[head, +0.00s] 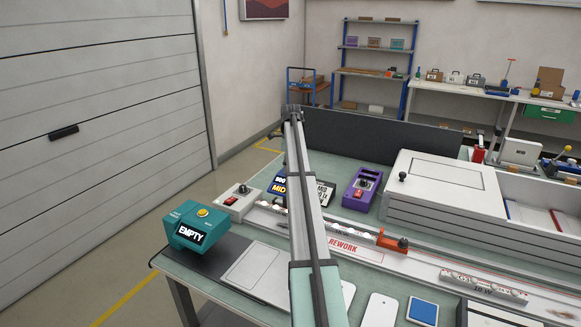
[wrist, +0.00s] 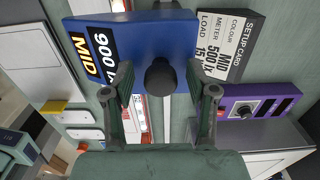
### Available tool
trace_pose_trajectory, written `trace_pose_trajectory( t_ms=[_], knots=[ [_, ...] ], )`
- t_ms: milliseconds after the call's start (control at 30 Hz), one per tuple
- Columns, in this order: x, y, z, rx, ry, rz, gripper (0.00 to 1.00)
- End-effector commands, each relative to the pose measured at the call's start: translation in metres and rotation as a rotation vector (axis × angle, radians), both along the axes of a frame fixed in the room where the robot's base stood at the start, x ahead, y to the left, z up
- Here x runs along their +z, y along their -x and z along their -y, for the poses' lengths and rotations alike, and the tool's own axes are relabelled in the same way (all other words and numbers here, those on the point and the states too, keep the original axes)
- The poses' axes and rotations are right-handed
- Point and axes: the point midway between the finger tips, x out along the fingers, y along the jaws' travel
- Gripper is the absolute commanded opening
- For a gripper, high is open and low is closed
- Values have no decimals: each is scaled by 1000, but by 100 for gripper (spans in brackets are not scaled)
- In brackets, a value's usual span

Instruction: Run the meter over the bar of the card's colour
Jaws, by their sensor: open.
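A blue meter (wrist: 185,33) with a black round knob (wrist: 160,78) is in the wrist view; its dark display shows MID in yellow and a white number. My gripper (wrist: 163,92) is open, with its fingers on either side of the knob; contact is not clear. In the head view the meter (head: 277,189) shows left of my arm, which hides my gripper. The setup card (wrist: 232,45) right of the meter reads COLOUR MID, METER 500 lx, LOAD 15; it shows in the head view (head: 325,191). A bar (head: 345,233) lies in a rail, partly behind my arm. Another bar (head: 484,286) lies right, marked 10 W.
A purple device (head: 361,189) stands right of the card. A grey box with a red switch (head: 239,202) and a teal box reading EMPTY (head: 196,228) stand left. White panels (head: 381,310) and a blue-faced panel (head: 423,310) lie in front. A large white case (head: 436,170) stands right.

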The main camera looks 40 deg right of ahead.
Motion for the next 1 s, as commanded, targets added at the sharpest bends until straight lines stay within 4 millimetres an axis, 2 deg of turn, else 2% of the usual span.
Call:
trace_pose_trajectory(
  t_ms=[167,500,633,800,1000],
  knots=[
    [18,-1,1,0,2,2,57],
    [82,-1,1,0,1,1,57],
    [101,-1,0,0,0,1,57],
    [115,0,0,1,-1,0,57],
    [119,0,-1,1,-2,-1,57]
  ],
)
